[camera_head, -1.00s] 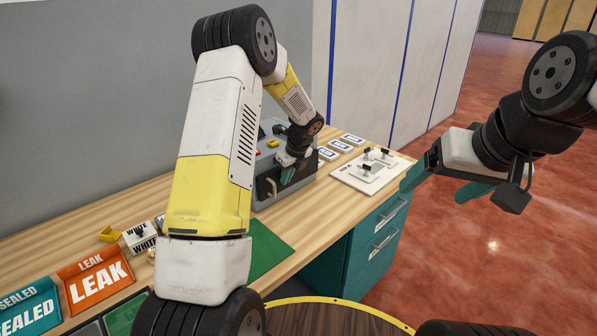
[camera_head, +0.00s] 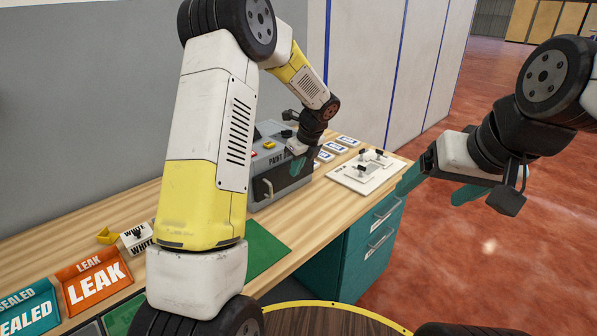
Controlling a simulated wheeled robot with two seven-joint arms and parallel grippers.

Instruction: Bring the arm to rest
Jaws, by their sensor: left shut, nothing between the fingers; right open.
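My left arm comes in from the left and reaches across the wooden workbench. Its gripper (camera_head: 300,163) is in front of the grey paint machine (camera_head: 283,189), near the machine's top right edge; its fingers are small in view and show nothing held. I cannot tell whether they touch the machine. My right gripper (camera_head: 432,186) is at the right, open and empty, with its teal fingers apart, in the air beside the bench's right end and above the red floor.
A white plate with black clamps (camera_head: 366,172) and several blue-framed cards (camera_head: 337,147) lie right of the machine. A green mat (camera_head: 266,249), an orange LEAK tray (camera_head: 93,281), a teal SEALED tray (camera_head: 28,308) and a white box (camera_head: 137,238) are on the bench. Teal drawers (camera_head: 365,250) stand below.

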